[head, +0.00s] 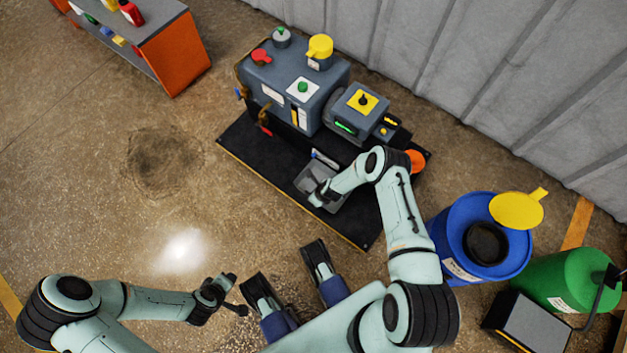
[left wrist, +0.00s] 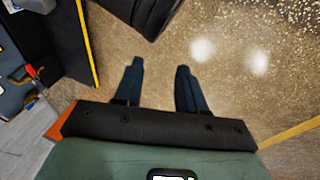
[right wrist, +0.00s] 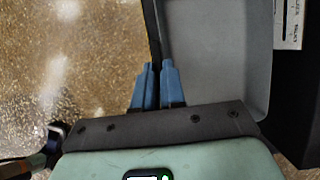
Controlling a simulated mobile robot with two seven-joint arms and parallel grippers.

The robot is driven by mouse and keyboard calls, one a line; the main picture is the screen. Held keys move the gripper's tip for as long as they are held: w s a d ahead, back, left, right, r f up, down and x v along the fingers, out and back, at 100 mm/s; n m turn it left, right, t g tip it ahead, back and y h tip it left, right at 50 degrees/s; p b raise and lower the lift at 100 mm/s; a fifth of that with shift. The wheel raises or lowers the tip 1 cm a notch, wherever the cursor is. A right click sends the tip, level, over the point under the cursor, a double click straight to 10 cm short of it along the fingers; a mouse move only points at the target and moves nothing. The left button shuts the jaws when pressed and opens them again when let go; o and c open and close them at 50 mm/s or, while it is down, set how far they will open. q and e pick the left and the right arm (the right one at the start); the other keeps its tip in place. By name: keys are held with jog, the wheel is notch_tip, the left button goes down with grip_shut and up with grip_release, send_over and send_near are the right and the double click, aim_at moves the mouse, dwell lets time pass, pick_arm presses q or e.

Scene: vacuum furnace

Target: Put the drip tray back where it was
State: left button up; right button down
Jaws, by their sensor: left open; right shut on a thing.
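The drip tray (head: 311,177) is a shallow grey tray on the black base plate (head: 262,167), in front of the pump machine. My right gripper (head: 322,194) is at the tray's front left edge. In the right wrist view the gripper (right wrist: 156,88) is shut on the tray's wall, and the tray's grey inside (right wrist: 215,60) fills the right of the picture. Whether the tray rests flat on the plate cannot be told. My left gripper (head: 238,295) is low over the floor at the left. It is open and empty in the left wrist view (left wrist: 156,85).
The grey machine (head: 290,85) with valves and yellow caps stands behind the tray. An orange-sided shelf (head: 182,55) stands at far left. The floor at left is clear.

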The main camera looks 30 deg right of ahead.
notch_tip(320, 180, down, 2)
jog(key=shift+f+b, duration=0.15)
jog(key=shift+b, duration=0.3)
jog(key=shift+f, duration=0.7)
jog(key=shift+f+b, duration=0.3)
jog(key=shift+b, duration=0.05)
pick_arm(q)
jog(key=f, duration=0.1)
jog(key=s+a+f, duration=0.1)
jog(key=shift+s+f+g, duration=0.15)
jog(key=shift+f+g, duration=0.15)
pick_arm(e)
jog(key=shift+r, duration=0.1)
pick_arm(q)
jog(key=shift+f, duration=0.1)
pick_arm(e)
jog(key=c, duration=1.6)
grip_release()
jog(key=shift+c, duration=0.2)
jog(key=o, duration=0.4)
pick_arm(q)
jog(key=shift+s, duration=0.15)
pick_arm(e)
jog(key=shift+o, duration=0.2)
